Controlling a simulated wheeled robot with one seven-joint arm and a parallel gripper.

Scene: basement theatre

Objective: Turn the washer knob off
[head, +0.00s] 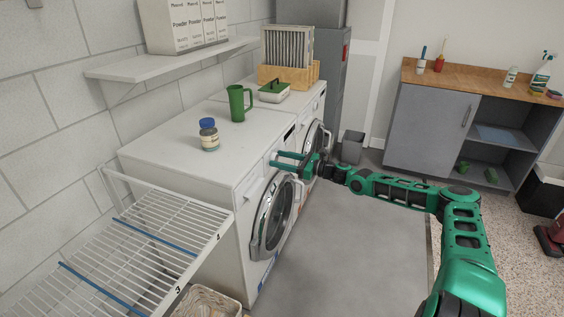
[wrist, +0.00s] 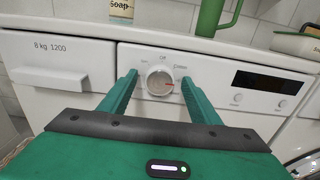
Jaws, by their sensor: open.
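The washer (head: 215,160) is white with a round door and stands against the left wall in the head view. Its knob (wrist: 160,80) is a round silver dial with a red pointer mark in the wrist view. The mark points to the right, while the "Off" label is above the knob. My gripper (head: 281,160) is at the washer's front panel. In the wrist view my gripper (wrist: 159,84) is open, with one green finger on each side of the knob. I cannot tell whether the fingers touch it. The knob is not discernible in the head view.
A green mug (head: 237,104), a blue-capped soap jar (head: 209,136) and a green-lidded box (head: 273,93) stand on the machine tops. A wire drying rack (head: 120,245) is at the lower left. The floor (head: 345,240) before the machines is clear.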

